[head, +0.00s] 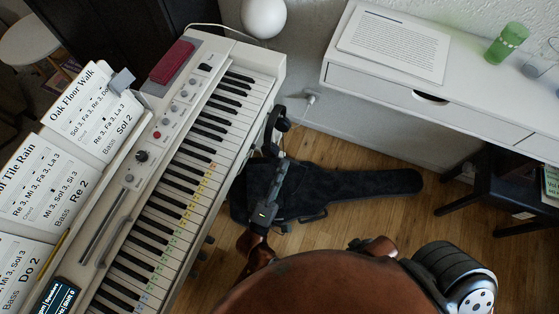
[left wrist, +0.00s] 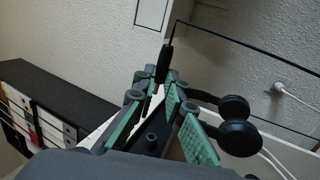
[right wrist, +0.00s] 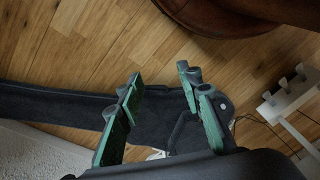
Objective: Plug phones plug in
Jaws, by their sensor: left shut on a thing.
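The headphones' black plug (left wrist: 164,62) shows in the left wrist view, with a thin black cable running up from it and off to the right. My left gripper (left wrist: 162,84) is shut on it, its green-padded fingers meeting around the plug. In the head view my left gripper (head: 280,172) is just right of the piano's end. The black headphones (head: 276,126) hang at the piano's right end and also show in the left wrist view (left wrist: 238,128). My right gripper (right wrist: 158,80) is open and empty above the floor. The piano's socket is not visible.
The digital piano (head: 262,68) stands at left with song sheets on it. A black guitar case (head: 370,182) lies on the wooden floor. A white plug (head: 311,98) sits in the wall. A white desk (head: 400,92) is at upper right.

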